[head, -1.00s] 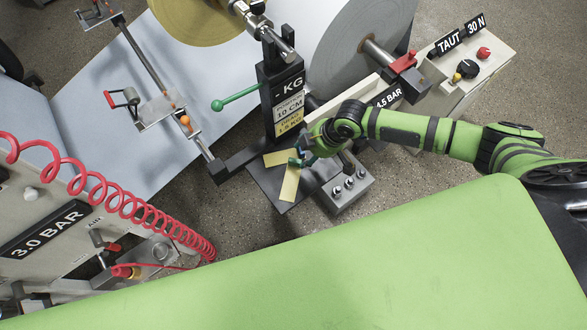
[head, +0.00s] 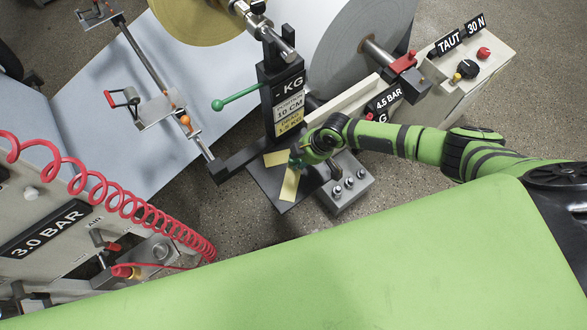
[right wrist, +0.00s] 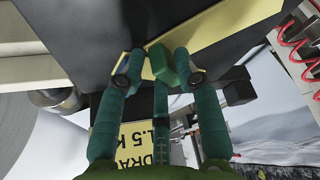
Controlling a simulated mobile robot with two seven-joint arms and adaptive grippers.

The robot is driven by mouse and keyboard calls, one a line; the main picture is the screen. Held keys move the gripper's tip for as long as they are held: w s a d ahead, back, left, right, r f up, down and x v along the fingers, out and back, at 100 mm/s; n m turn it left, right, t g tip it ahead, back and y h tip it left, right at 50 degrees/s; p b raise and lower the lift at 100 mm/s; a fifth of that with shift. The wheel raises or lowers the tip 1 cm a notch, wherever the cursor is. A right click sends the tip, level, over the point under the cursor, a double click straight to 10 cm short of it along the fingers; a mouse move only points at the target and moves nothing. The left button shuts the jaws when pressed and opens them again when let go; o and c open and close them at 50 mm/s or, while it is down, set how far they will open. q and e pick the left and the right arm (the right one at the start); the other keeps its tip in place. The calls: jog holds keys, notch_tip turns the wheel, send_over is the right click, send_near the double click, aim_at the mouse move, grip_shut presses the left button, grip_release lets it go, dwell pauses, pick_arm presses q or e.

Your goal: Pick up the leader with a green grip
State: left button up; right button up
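My right gripper (head: 303,158) hangs over the dark base plate of the scale column, beside two pale yellow strips. One yellow strip (head: 276,158) points left and the other (head: 290,185) points down toward the plate's near edge. In the right wrist view, the teal fingers of the right gripper (right wrist: 159,61) curl in around a green block (right wrist: 164,66), which looks like the leader's green grip. A yellow strip (right wrist: 225,25) runs away from it. The right fingertip seems to meet the block; the left looks slightly apart, so firm contact is unclear. My left gripper is not in view.
The dark scale column (head: 281,95) with a green-knobbed lever (head: 238,98) stands just behind. A grey block with several round knobs (head: 348,188) sits close on the right. A large green surface (head: 330,265) fills the near side; a red coiled hose (head: 120,205) hangs left.

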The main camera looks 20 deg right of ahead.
grip_shut()
jog(key=shift+r, duration=0.45)
notch_tip(320, 180, up, 4)
jog(key=shift+d+f, duration=0.1)
jog(key=shift+f, duration=0.1)
jog(key=w+d+r+b, duration=0.2)
jog(key=w+d+r, duration=0.2)
jog(key=d, duration=0.6)
jog(key=shift+w+b+v, duration=0.25)
jog(key=shift+b+v, duration=0.1)
jog(key=shift+v, duration=1)
